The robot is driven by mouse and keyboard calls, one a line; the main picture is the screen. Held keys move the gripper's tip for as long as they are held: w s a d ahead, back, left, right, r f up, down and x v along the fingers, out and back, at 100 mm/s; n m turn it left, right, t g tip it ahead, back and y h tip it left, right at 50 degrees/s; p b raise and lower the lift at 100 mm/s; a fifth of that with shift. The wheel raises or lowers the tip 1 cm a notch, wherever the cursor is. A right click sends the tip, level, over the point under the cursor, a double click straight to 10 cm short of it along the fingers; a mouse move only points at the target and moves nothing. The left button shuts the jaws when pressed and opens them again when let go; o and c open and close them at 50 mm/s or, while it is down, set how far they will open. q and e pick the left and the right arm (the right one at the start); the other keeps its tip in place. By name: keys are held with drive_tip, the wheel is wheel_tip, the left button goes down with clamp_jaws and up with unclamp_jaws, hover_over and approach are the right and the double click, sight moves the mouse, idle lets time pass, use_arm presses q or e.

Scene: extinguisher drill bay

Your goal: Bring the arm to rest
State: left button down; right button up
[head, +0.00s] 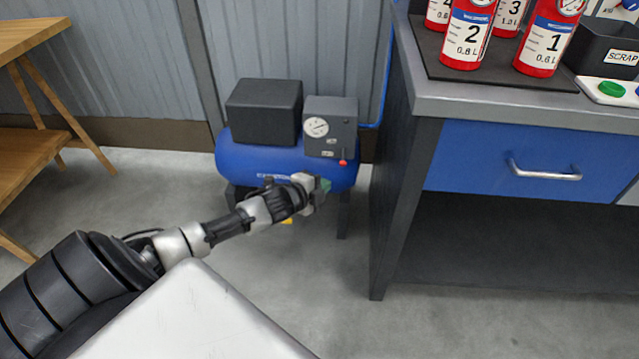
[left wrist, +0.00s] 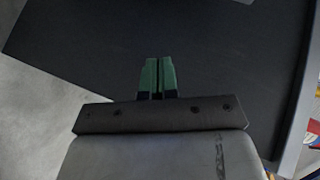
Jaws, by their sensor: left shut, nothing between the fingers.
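My left arm reaches in from the lower left of the head view. Its gripper (head: 318,190) is in front of the blue compressor in the picture, over the floor to the left of the workbench. In the left wrist view the green fingertips (left wrist: 159,76) are together, with nothing between them. A broad dark surface fills most of the view beyond the fingers. My right gripper is in neither view.
A blue compressor (head: 240,160) stands by the wall. The workbench (head: 440,98) with a blue drawer (head: 480,165) is at the right. It bears red extinguishers (head: 468,35), a black scrap bin (head: 597,45) and a green button (head: 611,89). A wooden table (head: 28,38) stands left. Floor between is clear.

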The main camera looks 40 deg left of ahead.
use_arm(q)
drive_tip(key=shift+s+r, duration=0.1)
drive_tip(key=shift+s, duration=0.45)
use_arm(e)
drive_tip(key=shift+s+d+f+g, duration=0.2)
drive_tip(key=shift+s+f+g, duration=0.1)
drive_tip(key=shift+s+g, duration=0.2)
